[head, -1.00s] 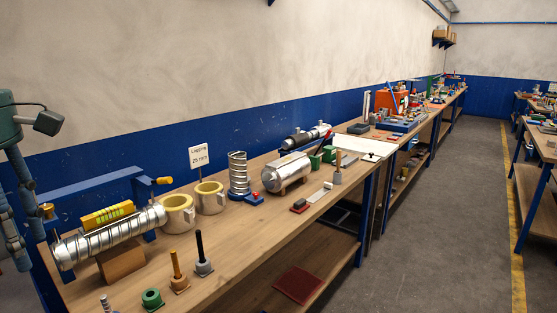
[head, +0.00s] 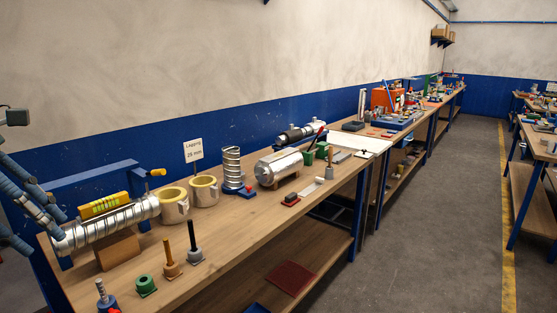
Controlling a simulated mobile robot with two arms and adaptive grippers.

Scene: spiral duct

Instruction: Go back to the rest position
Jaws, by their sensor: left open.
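My left gripper (head: 52,220) is at the left edge, its blue and silver fingers apart and nothing seen between them. In the picture it overlaps the near left end of a silver spiral duct (head: 125,218); I cannot tell whether they touch. My right gripper is out of view.
The wooden bench (head: 225,240) runs away to the right. Two cream lagging rings (head: 174,205), a lagging sign (head: 193,150), a coiled duct (head: 232,168), a silver cylinder (head: 279,167) and upright posts (head: 194,242) stand on it. The floor aisle (head: 430,230) is clear.

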